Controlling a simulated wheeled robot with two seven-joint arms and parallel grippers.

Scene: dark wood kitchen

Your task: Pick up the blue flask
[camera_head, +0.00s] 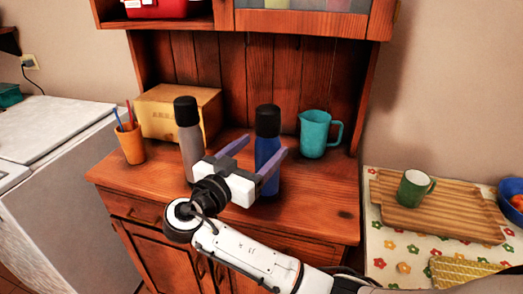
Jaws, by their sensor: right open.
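The blue flask (267,150) with a black cap stands upright on the wooden cabinet top. My right gripper (259,147) is open, with its purple fingers pointing away from me toward the flask. One finger is to the left of the flask and the other crosses its right side. I cannot tell whether either finger touches it. The lower part of the flask is partly hidden by the gripper. My left gripper is not in view.
A grey flask (190,145) with a black cap stands left of the blue one, and a teal pitcher (315,134) stands right. A cardboard box (160,115) and an orange cup (131,143) are further left. A table with a green mug (413,189) is at right.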

